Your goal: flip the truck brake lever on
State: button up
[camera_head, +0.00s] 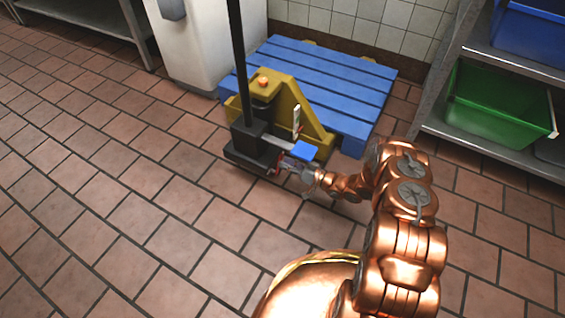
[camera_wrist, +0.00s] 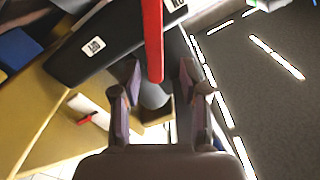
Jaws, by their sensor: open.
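The truck is a yellow pallet truck (camera_head: 290,100) with a dark upright pole (camera_head: 238,60) and a dark base. In the wrist view, a red lever (camera_wrist: 153,40) crosses a dark plate (camera_wrist: 120,45). The plate has one white label (camera_wrist: 95,46) that seems to read OFF and another white label (camera_wrist: 174,4) at the top edge, cut off by the frame. My gripper (camera_wrist: 158,75) is open, with one finger on each side of the lever's near end. In the head view, my gripper (camera_head: 290,168) is low beside the truck's dark base. I cannot tell whether the fingers touch the lever.
A blue pallet (camera_head: 340,75) lies behind the truck, against a tiled wall. A shelf on the right holds a green bin (camera_head: 490,112) and a blue bin (camera_head: 530,30). The tiled floor (camera_head: 120,200) on the left is clear.

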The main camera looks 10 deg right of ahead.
jog(key=v, duration=0.9)
jog(key=shift+s+d, duration=0.25)
jog(key=shift+s, duration=0.1)
